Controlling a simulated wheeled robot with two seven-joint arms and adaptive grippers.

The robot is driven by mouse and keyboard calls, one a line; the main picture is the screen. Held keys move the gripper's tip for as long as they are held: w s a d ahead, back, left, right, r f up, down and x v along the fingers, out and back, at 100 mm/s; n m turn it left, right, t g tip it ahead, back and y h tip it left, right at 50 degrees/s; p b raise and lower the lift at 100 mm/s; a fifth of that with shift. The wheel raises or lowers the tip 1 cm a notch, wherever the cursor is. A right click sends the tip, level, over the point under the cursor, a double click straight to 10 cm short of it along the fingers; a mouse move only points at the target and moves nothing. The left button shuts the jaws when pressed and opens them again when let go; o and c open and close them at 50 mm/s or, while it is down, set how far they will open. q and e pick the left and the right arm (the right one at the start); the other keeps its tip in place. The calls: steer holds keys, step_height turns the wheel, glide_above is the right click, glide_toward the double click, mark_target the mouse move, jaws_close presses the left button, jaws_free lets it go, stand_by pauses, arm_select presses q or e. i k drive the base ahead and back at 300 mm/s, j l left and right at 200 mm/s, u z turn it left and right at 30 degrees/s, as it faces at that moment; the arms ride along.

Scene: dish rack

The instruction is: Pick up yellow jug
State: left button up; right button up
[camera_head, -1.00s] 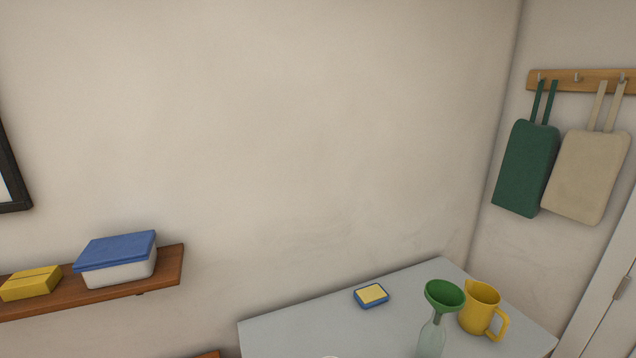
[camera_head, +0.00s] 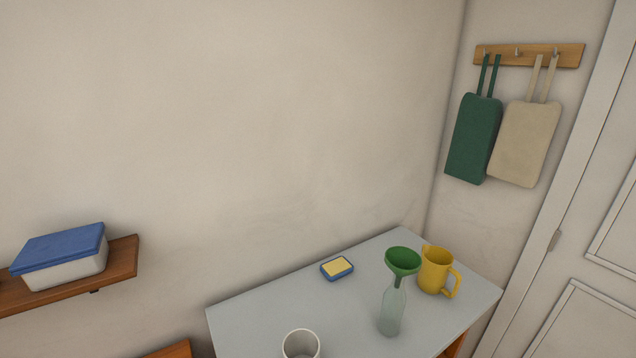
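The yellow jug (camera_head: 435,272) stands upright on the grey tabletop (camera_head: 260,325), near its right back corner. Its handle faces right and toward the front. A green funnel (camera_head: 403,261) sits in the neck of a clear bottle (camera_head: 391,312), just left of the jug and nearer to me. The funnel's rim comes close to the jug's left edge in the picture; I cannot tell whether they touch. Neither of my grippers is in view.
A blue and yellow sponge (camera_head: 337,268) lies at the table's back edge. A white cup (camera_head: 301,344) stands at the front. A shelf (camera_head: 124,262) on the left wall holds a blue-lidded box (camera_head: 62,262). Bags (camera_head: 473,140) hang on the right wall beside a door (camera_head: 590,240).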

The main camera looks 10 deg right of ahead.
mark_target(437, 273)
steer(key=z, duration=1.2)
